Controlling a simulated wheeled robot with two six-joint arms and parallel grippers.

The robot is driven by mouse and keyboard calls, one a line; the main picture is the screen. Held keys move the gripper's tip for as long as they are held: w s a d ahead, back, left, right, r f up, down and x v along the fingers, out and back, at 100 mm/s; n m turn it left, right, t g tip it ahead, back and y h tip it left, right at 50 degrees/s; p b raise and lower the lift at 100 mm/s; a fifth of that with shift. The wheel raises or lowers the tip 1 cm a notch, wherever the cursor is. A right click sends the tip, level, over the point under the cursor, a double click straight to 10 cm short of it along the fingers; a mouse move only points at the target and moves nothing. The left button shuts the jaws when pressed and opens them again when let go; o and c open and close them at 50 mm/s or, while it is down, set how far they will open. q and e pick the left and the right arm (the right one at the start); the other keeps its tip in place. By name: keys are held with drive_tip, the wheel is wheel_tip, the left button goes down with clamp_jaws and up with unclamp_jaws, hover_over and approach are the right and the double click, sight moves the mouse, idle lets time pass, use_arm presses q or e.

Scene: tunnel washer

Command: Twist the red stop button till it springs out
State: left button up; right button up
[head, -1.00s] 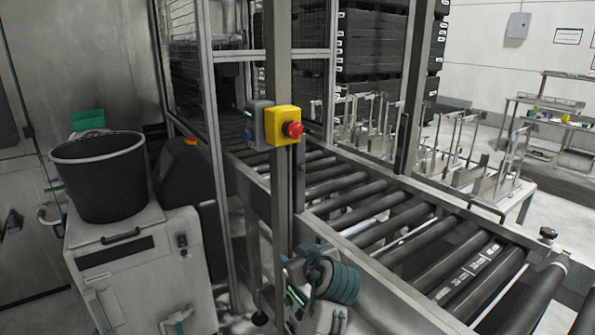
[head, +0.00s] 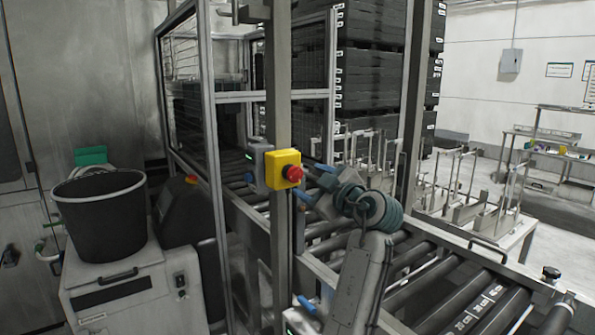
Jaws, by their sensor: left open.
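The red stop button (head: 293,173) sticks out from the right face of a yellow box (head: 279,166) on an upright grey post. My left gripper (head: 313,183) is just right of the button, with its blue fingers apart and pointing left toward it. The fingers look empty. A small gap seems to lie between fingertips and button, though contact is hard to judge. My right gripper is not recognisable in the view.
A grey box (head: 257,167) sits on the post's left side. Behind the post runs a roller conveyor (head: 409,268) with metal rails. A black bucket (head: 98,215) stands on a pale machine at left. Dark stacked crates (head: 370,85) stand behind.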

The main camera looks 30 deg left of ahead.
sight(297, 175)
use_arm(q)
drive_tip(key=p+x, duration=0.1)
drive_tip(key=x, duration=0.3)
drive_tip(key=shift+a+r+p, duration=0.1)
drive_tip(key=shift+a+p, duration=0.2)
drive_tip(key=shift+x, duration=0.85)
drive_tip(key=shift+w, duration=0.1)
drive_tip(key=shift+d, duration=0.1)
drive_tip(key=c, duration=1)
